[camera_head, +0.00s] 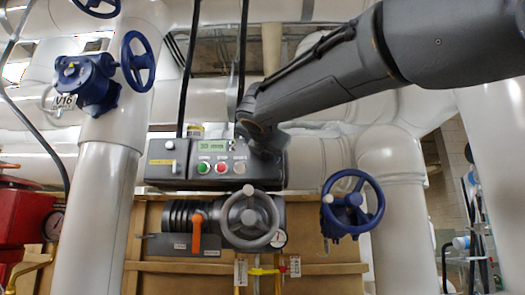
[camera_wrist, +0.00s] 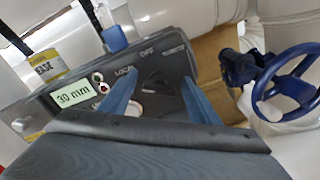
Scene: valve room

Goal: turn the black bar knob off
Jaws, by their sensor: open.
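The black bar knob (camera_wrist: 155,82) sits on the dark control panel (camera_wrist: 60,125) in the wrist view, below the labels LOCAL, OFF and a third that looks like REMOTE. It is dark on dark, so I cannot tell which label its bar points at. My gripper (camera_wrist: 161,76) is open, with one blue finger on each side of the knob. I see no clear contact with it. In the head view my arm reaches down to the right part of the panel (camera_head: 165,172) and hides the knob and the fingertips.
The panel has a 30 mm display (camera_head: 210,147) and green (camera_head: 204,167), red (camera_head: 222,167) and white (camera_head: 239,166) buttons left of my gripper. A grey handwheel (camera_head: 250,218) and an orange lever (camera_head: 197,233) are below. A blue handwheel (camera_head: 353,205) stands at right.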

